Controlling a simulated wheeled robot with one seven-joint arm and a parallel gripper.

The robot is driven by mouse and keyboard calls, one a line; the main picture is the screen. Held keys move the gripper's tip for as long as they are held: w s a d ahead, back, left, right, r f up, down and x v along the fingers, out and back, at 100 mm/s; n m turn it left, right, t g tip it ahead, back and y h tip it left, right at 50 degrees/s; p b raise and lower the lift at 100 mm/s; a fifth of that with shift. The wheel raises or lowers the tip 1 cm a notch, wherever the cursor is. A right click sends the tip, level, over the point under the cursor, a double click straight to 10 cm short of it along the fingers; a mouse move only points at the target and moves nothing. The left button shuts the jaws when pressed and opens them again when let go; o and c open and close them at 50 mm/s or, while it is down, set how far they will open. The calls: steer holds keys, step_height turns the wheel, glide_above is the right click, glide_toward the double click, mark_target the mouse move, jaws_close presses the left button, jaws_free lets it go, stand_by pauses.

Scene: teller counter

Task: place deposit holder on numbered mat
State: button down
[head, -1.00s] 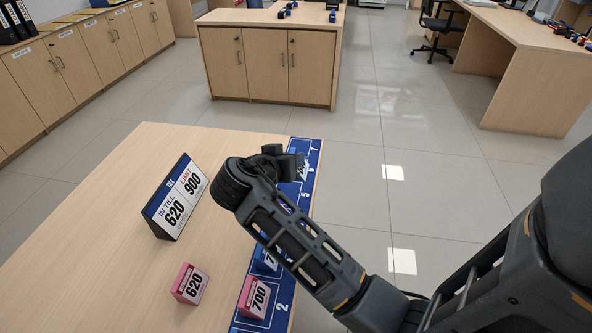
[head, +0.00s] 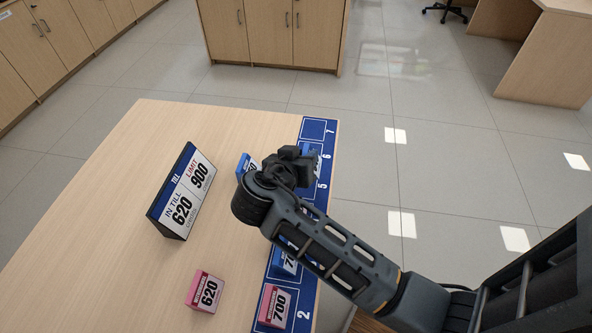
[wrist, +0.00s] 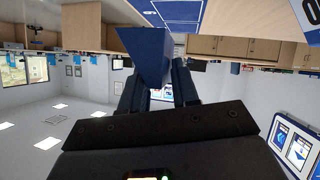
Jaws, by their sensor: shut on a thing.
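A blue block-shaped holder (wrist: 145,55) is between my fingers in the wrist view, and my gripper (wrist: 158,90) is shut on it. In the head view my gripper (head: 300,160) is over the far part of the numbered mat (head: 318,130), near 5 and 6. A blue-and-white piece (head: 315,163) shows at its fingertips, partly hidden. Another blue holder (head: 246,164) shows just left of the gripper. A pink 700 holder (head: 275,305) sits on the mat near 2. A blue holder (head: 284,258) on the mat is partly hidden by my arm. A pink 620 holder (head: 205,291) stands left of the mat.
A till sign (head: 182,195) reading 620 in till and limit 900 stands on the table (head: 130,190), left of the mat. The mat runs along the table's right edge. The cell at 7 looks empty. Open floor lies beyond the table.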

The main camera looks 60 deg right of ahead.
steer(key=shift+w+a+f, duration=0.5)
steer(key=shift+w+a, duration=0.1)
steer(key=shift+w, duration=0.05)
steer(key=shift+a+f, duration=0.1)
steer(key=shift+f, duration=2)
steer(key=shift+f, duration=0.15)
steer(key=c, duration=0.8)
jaws_free()
